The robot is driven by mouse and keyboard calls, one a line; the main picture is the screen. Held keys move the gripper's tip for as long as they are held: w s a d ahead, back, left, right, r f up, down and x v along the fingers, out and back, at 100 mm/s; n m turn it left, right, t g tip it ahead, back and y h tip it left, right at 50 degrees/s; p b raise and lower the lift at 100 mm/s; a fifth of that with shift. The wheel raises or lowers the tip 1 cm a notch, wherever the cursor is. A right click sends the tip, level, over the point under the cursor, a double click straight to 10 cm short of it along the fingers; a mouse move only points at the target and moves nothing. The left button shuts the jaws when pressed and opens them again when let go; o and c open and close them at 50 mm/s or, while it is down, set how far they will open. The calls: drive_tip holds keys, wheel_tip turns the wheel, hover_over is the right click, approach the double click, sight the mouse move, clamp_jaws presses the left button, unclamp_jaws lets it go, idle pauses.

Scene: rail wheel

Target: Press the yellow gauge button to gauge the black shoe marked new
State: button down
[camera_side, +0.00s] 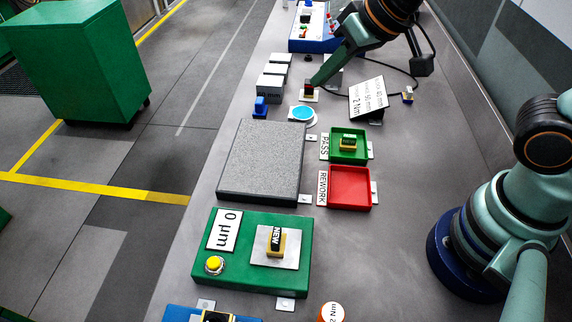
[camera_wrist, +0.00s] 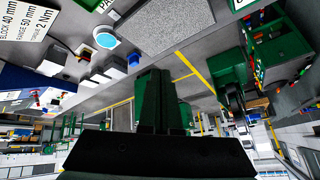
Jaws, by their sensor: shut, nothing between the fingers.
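The green gauge box (camera_side: 252,278) stands at the front of the bench in the side view. Its yellow button (camera_side: 214,264) is at the lower left, below a white display (camera_side: 224,230) reading 0 µm. The black shoe marked NEW (camera_side: 276,238), with a yellowish body, sits on the gauge's pale plate (camera_side: 290,258). My gripper (camera_side: 316,84) is far from the gauge, at the back of the bench. It is shut and empty, close to a small dark and red piece (camera_side: 309,88); contact is unclear. The shut green fingers show in the wrist view (camera_wrist: 157,75).
A grey granite slab (camera_side: 262,160) lies between gripper and gauge. Right of it are a green PASS tray (camera_side: 363,157) holding a piece and an empty red REWORK tray (camera_side: 350,188). A cyan disc (camera_side: 303,113), grey blocks (camera_side: 270,86) and a tilted card (camera_side: 369,98) stand near my gripper.

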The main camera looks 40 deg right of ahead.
drive_tip(key=s+a+f+y, duration=0.1)
drive_tip(key=a+f+y, duration=0.25)
drive_tip(key=a, duration=1.15)
drive_tip(key=n+g+y, duration=0.1)
drive_tip(key=y, duration=0.1)
hover_over(214, 263)
wheel_tip(214, 263, down, 4)
drive_tip(key=shift+s+d, duration=0.35)
drive_tip(key=shift+s, duration=0.05)
drive_tip(key=shift+f, duration=0.1)
drive_tip(key=shift+f, duration=4.35)
drive_tip(key=shift+w+d+f, duration=0.1)
drive_tip(key=shift+f, duration=0.3)
